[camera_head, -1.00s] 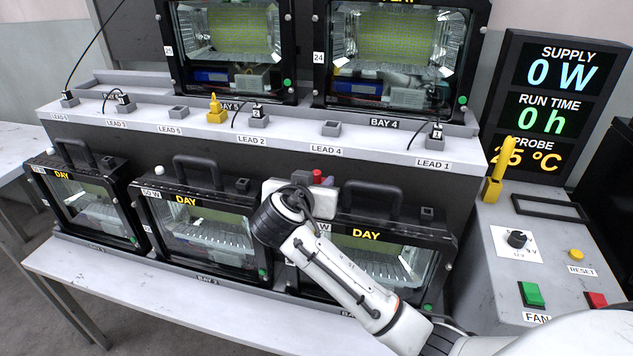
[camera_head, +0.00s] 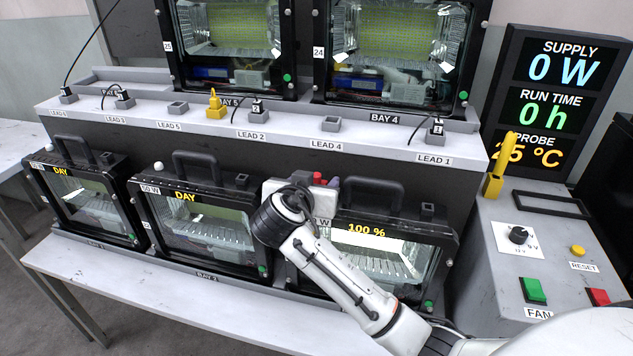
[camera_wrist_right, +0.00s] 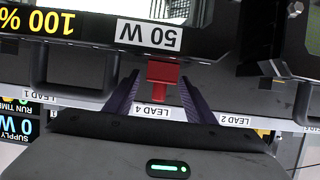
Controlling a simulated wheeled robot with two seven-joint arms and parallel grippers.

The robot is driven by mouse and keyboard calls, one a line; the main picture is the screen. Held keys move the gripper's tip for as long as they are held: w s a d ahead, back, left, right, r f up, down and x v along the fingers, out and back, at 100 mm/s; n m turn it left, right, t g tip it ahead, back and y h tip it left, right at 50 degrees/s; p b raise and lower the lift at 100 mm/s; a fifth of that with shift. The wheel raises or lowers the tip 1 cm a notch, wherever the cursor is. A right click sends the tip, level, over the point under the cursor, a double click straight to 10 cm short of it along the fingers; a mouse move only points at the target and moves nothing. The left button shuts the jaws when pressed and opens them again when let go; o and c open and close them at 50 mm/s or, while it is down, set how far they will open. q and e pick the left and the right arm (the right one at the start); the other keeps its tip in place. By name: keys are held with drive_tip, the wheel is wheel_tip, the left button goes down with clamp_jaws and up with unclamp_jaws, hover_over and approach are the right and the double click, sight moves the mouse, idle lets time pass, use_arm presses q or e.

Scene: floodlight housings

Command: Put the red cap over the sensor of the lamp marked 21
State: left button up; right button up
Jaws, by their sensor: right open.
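The red cap (camera_wrist_right: 162,80) sits at the top edge of the right-hand lower lamp (camera_head: 385,235), at its left end. It also shows as a small red patch in the head view (camera_head: 318,177). No white dome shows at that spot, and I cannot see beneath the cap. This lamp's display reads 100 %, and its label reads 50 W; I cannot read a 21 on it. My right gripper (camera_wrist_right: 160,77) is open, with its dark purple fingers on either side of the cap and gaps visible. My left gripper is not in view.
Two other lower lamps (camera_head: 205,222) (camera_head: 85,200) show DAY and have white domes on top. Carry handles stand up beside the gripper. A shelf (camera_head: 290,132) with leads and sockets runs behind. A control panel (camera_head: 540,260) stands at the right.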

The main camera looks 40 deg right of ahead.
drive_tip(key=shift+r, duration=0.1)
drive_tip(key=shift+r, duration=0.3)
drive_tip(key=v, duration=1.1)
drive_tip(key=s+a+f+n+y, duration=0.2)
drive_tip(key=f+n+y, duration=0.1)
drive_tip(key=f, duration=0.5)
drive_tip(key=s+a+f+n+y, duration=0.1)
drive_tip(key=a+f+n+y, duration=0.15)
drive_tip(key=f, duration=0.55)
drive_tip(key=s+a+f+n+y, duration=0.2)
drive_tip(key=a+f+n, duration=0.15)
drive_tip(key=f, duration=0.45)
drive_tip(key=s+a+f+n+y, duration=0.1)
drive_tip(key=s+f+y, duration=0.1)
drive_tip(key=s+f, duration=0.3)
drive_tip(key=s+a+f+n+y, duration=0.1)
drive_tip(key=s+a+f+y, duration=0.1)
drive_tip(key=s+f, duration=0.4)
drive_tip(key=s+y, duration=0.1)
drive_tip(key=s, duration=0.4)
drive_tip(key=shift+s+f+n, duration=0.15)
drive_tip(key=shift+s+n, duration=0.25)
